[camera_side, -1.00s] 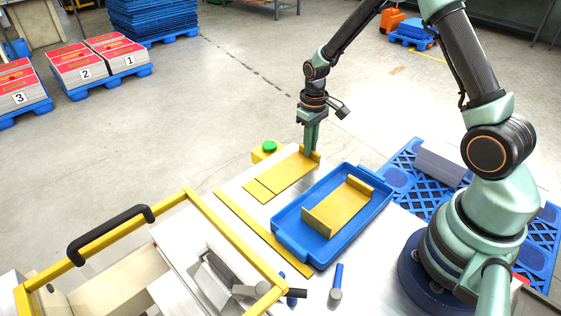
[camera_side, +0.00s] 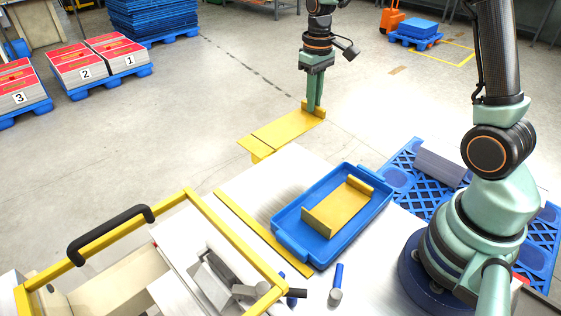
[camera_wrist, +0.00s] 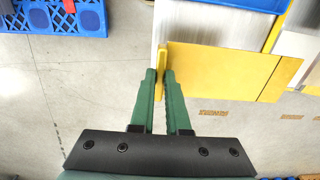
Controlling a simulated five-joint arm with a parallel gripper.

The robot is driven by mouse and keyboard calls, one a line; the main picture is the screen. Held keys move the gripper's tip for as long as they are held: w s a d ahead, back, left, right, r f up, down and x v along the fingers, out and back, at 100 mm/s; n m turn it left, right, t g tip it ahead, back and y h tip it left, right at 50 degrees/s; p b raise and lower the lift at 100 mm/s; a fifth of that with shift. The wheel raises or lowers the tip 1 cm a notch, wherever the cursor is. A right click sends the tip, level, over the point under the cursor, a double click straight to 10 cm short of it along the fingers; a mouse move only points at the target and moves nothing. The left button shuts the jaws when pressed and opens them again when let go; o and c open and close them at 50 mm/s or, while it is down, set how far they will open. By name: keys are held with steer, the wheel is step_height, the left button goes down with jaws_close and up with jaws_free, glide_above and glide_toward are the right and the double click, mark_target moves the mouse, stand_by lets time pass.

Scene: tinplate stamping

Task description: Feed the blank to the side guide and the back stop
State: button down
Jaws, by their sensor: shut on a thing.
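The blank (camera_side: 283,132) is a flat yellow sheet with a crease line across it and an upturned tab at its far right end. In the wrist view the fingers (camera_wrist: 160,75) pinch the upright tab, and the blank (camera_wrist: 210,72) stretches to the right. A yellow strip (camera_side: 262,235) runs along the white table beside the blue tray; it may be the side guide. I cannot tell which part is the back stop.
A blue tray (camera_side: 285,230) on the table (camera_side: 240,182) holds a yellow piece (camera_side: 338,207) with two upturned ends. A yellow guard frame with a black handle (camera_side: 110,233) stands front left. A blue-handled tool (camera_side: 337,278) lies near the front.

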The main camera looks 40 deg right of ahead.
step_height(320, 180, up, 5)
steer(key=shift+r, duration=0.3)
steer(key=shift+w+a, duration=0.2)
steer(key=shift+a, duration=0.15)
steer(key=w+a+f, duration=0.1)
steer(key=a+f, duration=0.3)
steer(key=a, duration=0.5)
steer(key=a+f, duration=0.5)
steer(key=a, duration=0.4)
steer(key=w+a+f, duration=0.1)
steer(key=a+f, duration=0.4)
steer(key=a, duration=0.4)
steer(key=shift+w+a+f, duration=0.2)
steer(key=shift+w+a, duration=0.1)
steer(key=shift+a, duration=0.05)
steer(key=shift+f, duration=2.35)
steer(key=shift+s+d, duration=0.1)
steer(key=shift+s, duration=8.75)
